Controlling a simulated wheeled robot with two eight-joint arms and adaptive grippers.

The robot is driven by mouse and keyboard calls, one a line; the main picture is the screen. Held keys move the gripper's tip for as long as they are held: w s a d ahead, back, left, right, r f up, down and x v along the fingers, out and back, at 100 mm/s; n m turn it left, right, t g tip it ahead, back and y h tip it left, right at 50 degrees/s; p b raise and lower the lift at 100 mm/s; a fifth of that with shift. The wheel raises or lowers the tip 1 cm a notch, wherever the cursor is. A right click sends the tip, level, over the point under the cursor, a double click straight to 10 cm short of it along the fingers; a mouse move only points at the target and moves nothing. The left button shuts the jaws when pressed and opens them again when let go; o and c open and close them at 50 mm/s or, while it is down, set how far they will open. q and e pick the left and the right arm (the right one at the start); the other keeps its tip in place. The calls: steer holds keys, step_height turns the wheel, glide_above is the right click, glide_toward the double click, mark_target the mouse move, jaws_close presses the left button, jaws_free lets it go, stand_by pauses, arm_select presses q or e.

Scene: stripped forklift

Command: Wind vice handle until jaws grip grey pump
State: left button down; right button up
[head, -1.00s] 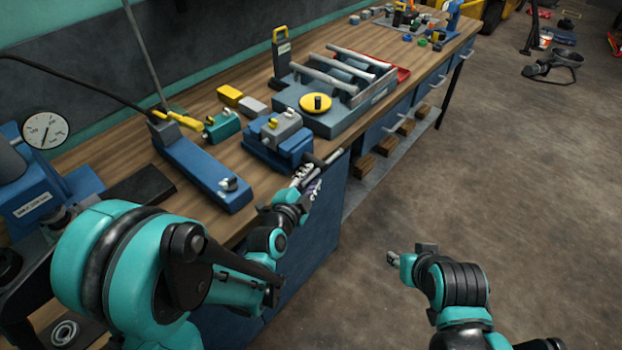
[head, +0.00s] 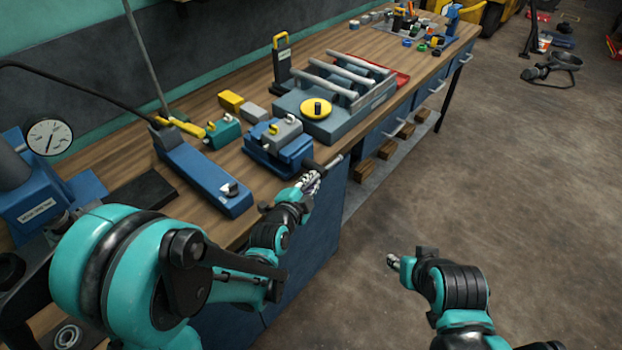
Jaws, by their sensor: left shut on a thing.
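The blue vice (head: 262,160) sits at the front edge of the wooden bench. The grey pump (head: 284,133), with yellow fittings, sits in the top of the vice between its jaws; whether the jaws touch it I cannot tell. The vice handle (head: 333,163) is a short bar sticking out past the bench edge. My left gripper (head: 311,181) is at the handle's near end and shut on it; the fingers partly hide the handle. My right gripper (head: 394,262) is over the floor, apart from the bench; its fingers are too small to read.
A dial gauge (head: 49,137) is at far left.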

arm_select(q)
steer(key=g+p, duration=0.1)
steer(key=p, duration=0.1)
steer(key=r+g+y+p, duration=0.1)
steer(key=p, duration=0.1)
steer(key=r+m+g+p, duration=0.1)
steer(key=p, duration=0.1)
steer(key=shift+w+d+r+g+y, duration=0.15)
steer(key=shift+w+d+g+y, duration=0.05)
steer(key=shift+w+g+y, duration=0.1)
steer(key=shift+w+d+r+g+y+p, duration=0.15)
steer(key=shift+g+y+p, duration=0.35)
steer(key=shift+g+p, duration=0.5)
steer(key=c, duration=1.6)
jaws_free()
steer(key=shift+o, duration=0.2)
steer(key=v, duration=1.2)
steer(key=shift+s, duration=0.2)
